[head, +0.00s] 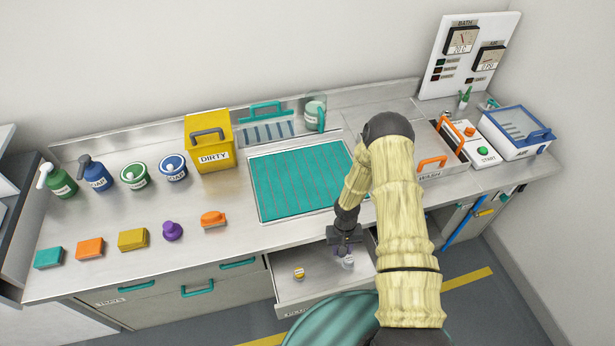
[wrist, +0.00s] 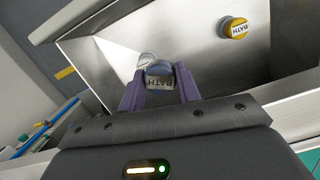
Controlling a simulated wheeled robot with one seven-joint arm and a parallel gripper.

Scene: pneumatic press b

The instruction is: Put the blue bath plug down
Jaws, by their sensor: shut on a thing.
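My gripper (head: 346,240) is low over the open drawer (head: 320,293), at its right part. In the wrist view its two fingers (wrist: 160,82) are shut on the blue bath plug (wrist: 159,69), whose label reads BATH. In the head view the plug is mostly hidden by my gripper, and I cannot tell whether it touches the drawer floor. A yellow bath plug (head: 299,273) stands in the drawer to the left of my gripper; it also shows in the wrist view (wrist: 234,28). A pale round thing (wrist: 147,59) shows just behind the held plug.
The drawer floor between the yellow plug and my gripper is bare. Above is the steel counter (head: 110,215) with a teal mat (head: 300,178), a yellow DIRTY box (head: 208,140), several soap containers and coloured blocks. The WASH unit (head: 437,168) stands at the right.

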